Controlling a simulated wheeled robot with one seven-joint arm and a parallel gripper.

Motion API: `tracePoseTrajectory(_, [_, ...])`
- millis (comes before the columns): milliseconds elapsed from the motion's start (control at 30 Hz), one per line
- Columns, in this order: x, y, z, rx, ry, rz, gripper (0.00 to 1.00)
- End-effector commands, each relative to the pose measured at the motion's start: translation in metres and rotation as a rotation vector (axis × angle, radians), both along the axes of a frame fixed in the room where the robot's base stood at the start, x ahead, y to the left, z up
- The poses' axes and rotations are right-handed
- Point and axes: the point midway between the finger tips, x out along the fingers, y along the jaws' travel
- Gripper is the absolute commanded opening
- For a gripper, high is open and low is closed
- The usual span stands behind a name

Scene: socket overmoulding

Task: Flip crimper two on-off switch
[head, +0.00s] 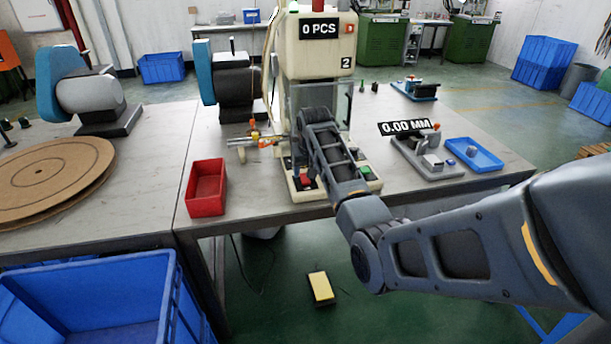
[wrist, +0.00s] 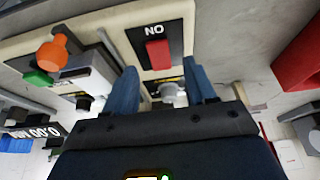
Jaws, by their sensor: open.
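Crimper two (head: 312,45) is the cream machine marked 2 on the table, with a display reading 0 PCS. Its on-off switch, a red rocker (wrist: 158,54) on a black plate, shows in the wrist view with lettering beside it. It also shows as a small red patch (head: 305,180) on the machine's base in the head view. My gripper (wrist: 164,88) is open, its two blue fingers apart and nothing visibly held between them. In the wrist view the rocker lies just beyond the fingertips, between their lines; contact cannot be told. My arm hides the gripper in the head view.
An orange knob (wrist: 52,52) and a green button (wrist: 37,78) are on the same base. A red bin (head: 206,187) stands left of the crimper. A measuring device (head: 425,152) and a blue tray (head: 472,155) lie to the right.

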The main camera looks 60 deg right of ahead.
Motion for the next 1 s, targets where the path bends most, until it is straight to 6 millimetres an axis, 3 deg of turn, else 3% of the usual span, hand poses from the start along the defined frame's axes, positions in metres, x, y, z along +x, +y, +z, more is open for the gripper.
tracePoseTrajectory(233, [0.006,-0.008,-0.027,0.001,0.0,-0.001,0.55])
tracePoseTrajectory(633, [0.008,-0.01,-0.032,-0.001,-0.001,0.0,0.55])
tracePoseTrajectory(1000, [0.008,-0.01,-0.032,-0.001,-0.001,0.0,0.2])
